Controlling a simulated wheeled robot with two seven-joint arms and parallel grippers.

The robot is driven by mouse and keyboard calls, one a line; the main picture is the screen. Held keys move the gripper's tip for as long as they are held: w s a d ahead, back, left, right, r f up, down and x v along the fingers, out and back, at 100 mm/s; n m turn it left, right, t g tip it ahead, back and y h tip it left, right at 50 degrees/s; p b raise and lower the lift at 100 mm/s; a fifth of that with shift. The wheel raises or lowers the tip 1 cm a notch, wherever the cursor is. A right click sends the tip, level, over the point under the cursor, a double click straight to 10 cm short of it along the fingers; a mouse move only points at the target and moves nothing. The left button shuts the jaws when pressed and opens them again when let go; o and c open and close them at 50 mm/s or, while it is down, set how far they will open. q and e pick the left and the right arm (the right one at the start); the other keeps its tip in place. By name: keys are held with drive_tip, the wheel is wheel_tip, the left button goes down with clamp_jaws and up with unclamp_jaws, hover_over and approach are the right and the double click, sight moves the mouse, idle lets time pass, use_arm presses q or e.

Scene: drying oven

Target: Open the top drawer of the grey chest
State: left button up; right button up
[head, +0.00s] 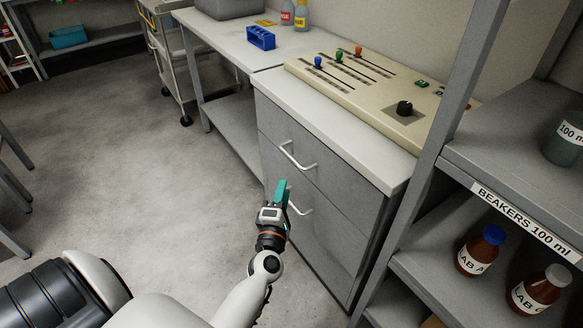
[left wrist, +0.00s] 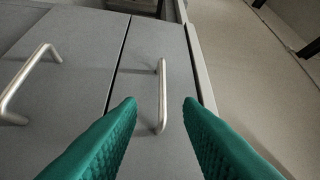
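The grey chest (head: 330,225) stands under a pale worktop, its drawer fronts looking shut. The top drawer (head: 335,170) has a silver bar handle (head: 297,156). A lower drawer has a similar handle (head: 300,206), partly behind my gripper. My left gripper (head: 281,188) with green fingers is in front of the chest. In the left wrist view its two fingers (left wrist: 160,105) are open and empty, apart on either side of the top handle (left wrist: 162,95) in the picture. The handle appears beyond the tips; contact is not visible. The lower handle (left wrist: 28,82) is at left. My right gripper is not in view.
A beige control panel (head: 375,90) with coloured sliders and a black knob lies on the worktop (head: 275,88). A grey shelf unit (head: 470,150) with brown bottles stands close on the right. A trolley (head: 175,60) is at the back.

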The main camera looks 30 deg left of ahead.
sight(292, 157)
use_arm(q)
drive_tip(key=x, duration=1.1)
drive_tip(key=shift+w+a+r, duration=0.1)
drive_tip(key=shift+w+r, duration=0.15)
drive_tip(key=shift+w, duration=0.15)
drive_tip(key=shift+c, duration=0.4)
clamp_jaws()
